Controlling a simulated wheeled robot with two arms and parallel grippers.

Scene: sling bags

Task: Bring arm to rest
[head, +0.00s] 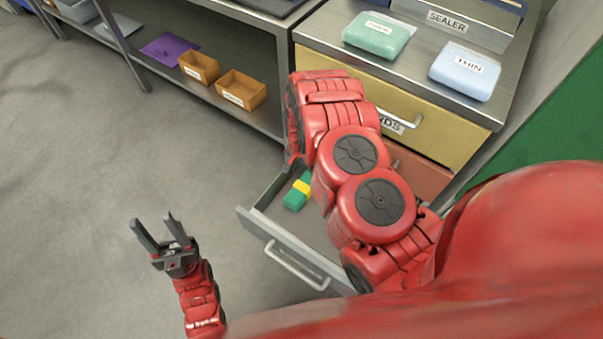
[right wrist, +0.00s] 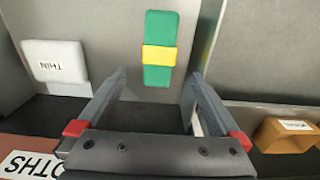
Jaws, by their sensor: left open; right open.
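My left gripper (head: 154,219) is open and empty in the head view, over the bare floor to the left of the open drawer. My right arm reaches over the open grey drawer (head: 285,238) and bends down towards it. My right gripper (right wrist: 156,78) is open in the right wrist view, with nothing between its fingers. A green block with a yellow band (head: 299,191) lies in the drawer, partly hidden by my right arm. The green and yellow block (right wrist: 159,25) also shows in the right wrist view, beyond the fingertips and apart from them.
A teal pack (head: 378,36) and a pale blue pack labelled THIN (head: 466,72) lie on the grey counter. A yellow drawer front (head: 440,125) is below. Orange bins (head: 240,88) and a purple sheet (head: 168,49) are on the low shelf. The left floor is clear.

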